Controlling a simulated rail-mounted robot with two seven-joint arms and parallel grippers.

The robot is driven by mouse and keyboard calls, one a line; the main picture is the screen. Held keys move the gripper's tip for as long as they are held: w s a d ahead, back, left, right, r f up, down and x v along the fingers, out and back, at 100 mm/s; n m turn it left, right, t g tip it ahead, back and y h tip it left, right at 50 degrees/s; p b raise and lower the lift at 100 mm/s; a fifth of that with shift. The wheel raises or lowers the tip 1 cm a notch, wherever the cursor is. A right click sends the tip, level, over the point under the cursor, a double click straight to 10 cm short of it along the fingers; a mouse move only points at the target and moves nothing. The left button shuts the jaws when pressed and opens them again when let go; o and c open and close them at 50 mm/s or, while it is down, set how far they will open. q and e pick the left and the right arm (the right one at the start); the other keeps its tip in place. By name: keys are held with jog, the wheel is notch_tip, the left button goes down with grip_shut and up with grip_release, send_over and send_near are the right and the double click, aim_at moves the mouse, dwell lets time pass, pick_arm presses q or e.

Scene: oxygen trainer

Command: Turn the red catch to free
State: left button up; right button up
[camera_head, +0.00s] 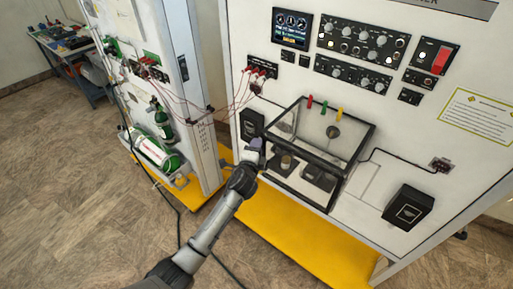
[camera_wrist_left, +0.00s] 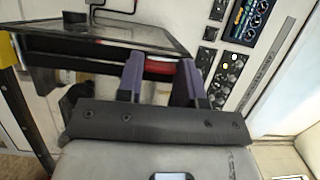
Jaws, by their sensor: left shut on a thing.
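My left gripper (camera_head: 257,150) is at the left front corner of a glass-sided box with a black frame (camera_head: 352,157), on the panel's front. In the left wrist view, its two purple fingers (camera_wrist_left: 160,78) are on either side of a red bar, which looks like the red catch (camera_wrist_left: 160,66), and are shut on it. The bar lies beside the box's dark edge. In the head view the gripper hides this red part. Red, green and yellow tabs (camera_head: 324,107) stand along the box's back top edge. My right gripper is not in view.
The white panel carries a small screen (camera_head: 292,28), rows of knobs and a red switch (camera_head: 433,56). Thin red cables hang at the left of the box. A black box (camera_head: 408,207) sits at lower right. A yellow base (camera_head: 310,238) runs below.

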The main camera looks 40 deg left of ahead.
pick_arm(q)
jog(key=o, duration=0.9)
jog(key=shift+o, duration=0.2)
jog(key=b+v, duration=0.2)
jog(key=v, duration=1.1)
jog(key=shift+s+d, duration=0.2)
jog(key=shift+s, duration=0.15)
